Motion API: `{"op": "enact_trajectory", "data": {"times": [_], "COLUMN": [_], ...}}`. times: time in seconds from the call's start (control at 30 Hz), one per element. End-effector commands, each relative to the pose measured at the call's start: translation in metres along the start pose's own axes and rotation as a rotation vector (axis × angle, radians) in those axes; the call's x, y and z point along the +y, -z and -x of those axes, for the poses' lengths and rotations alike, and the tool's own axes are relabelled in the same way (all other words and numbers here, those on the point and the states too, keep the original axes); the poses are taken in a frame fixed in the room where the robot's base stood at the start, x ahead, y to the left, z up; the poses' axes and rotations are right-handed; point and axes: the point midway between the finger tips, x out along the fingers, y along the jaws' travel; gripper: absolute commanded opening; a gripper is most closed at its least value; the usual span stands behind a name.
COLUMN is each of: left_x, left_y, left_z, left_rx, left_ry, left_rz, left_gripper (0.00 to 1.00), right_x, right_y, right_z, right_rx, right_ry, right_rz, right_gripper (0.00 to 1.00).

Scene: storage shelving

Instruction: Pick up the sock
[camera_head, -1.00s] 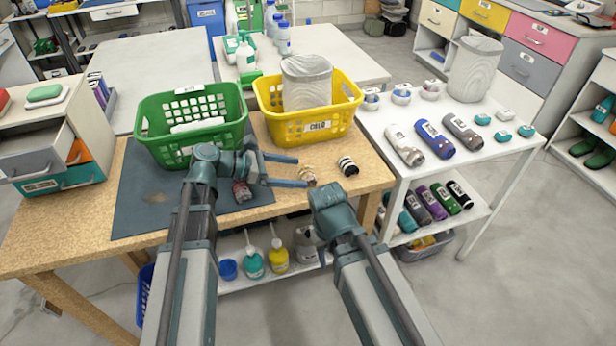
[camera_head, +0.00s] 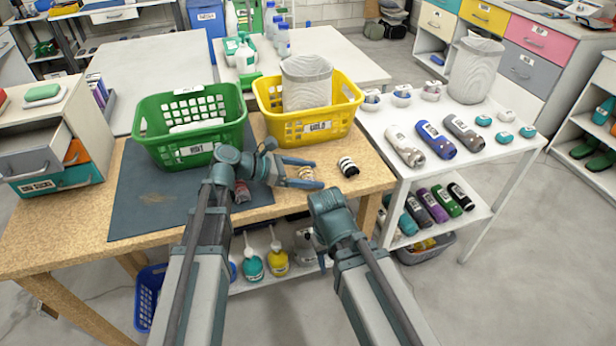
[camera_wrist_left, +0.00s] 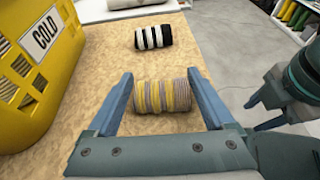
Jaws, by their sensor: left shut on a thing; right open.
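My left gripper (camera_head: 318,173) is over the front right of the wooden table. Its fingers are shut on a rolled sock with yellow and grey stripes (camera_wrist_left: 162,97). The sock lies crosswise between the two fingers, at or just above the tabletop; it also shows in the head view (camera_head: 305,173). A second rolled sock, black and white (camera_head: 348,166), lies to its right, apart from the gripper. A dark reddish roll (camera_head: 242,191) on the mat is partly hidden by my left arm. My right gripper (camera_head: 328,205) is open and empty in front of the table edge, its fingers mostly hidden.
A green basket (camera_head: 150,128) and a yellow basket labelled COLD (camera_head: 345,118) stand behind on the table (camera_head: 60,235). The yellow basket is close on the left in the wrist view. A white shelf table (camera_head: 470,175) with several rolls stands at the right.

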Motion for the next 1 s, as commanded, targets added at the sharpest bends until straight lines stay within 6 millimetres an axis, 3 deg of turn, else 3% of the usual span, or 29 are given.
{"op": "enact_trajectory", "data": {"times": [0.27, 0.47, 1.0], "left_x": [0.000, 0.000, 0.000], "left_y": [-0.002, -0.015, -0.085], "left_z": [0.001, 0.006, 0.035], "left_rx": [0.000, 0.000, 0.000], "left_ry": [0.000, 0.000, 0.000], "left_rz": [0.000, 0.000, 0.000], "left_gripper": [0.34, 0.34, 0.34], "right_x": [0.000, 0.002, 0.009], "right_y": [0.000, -0.001, -0.005], "right_z": [0.002, 0.016, 0.092], "right_rx": [0.000, 0.000, 0.000], "right_ry": [0.000, 0.000, 0.000], "right_rz": [0.000, 0.000, 0.000], "right_gripper": [0.50, 0.50, 0.50]}}
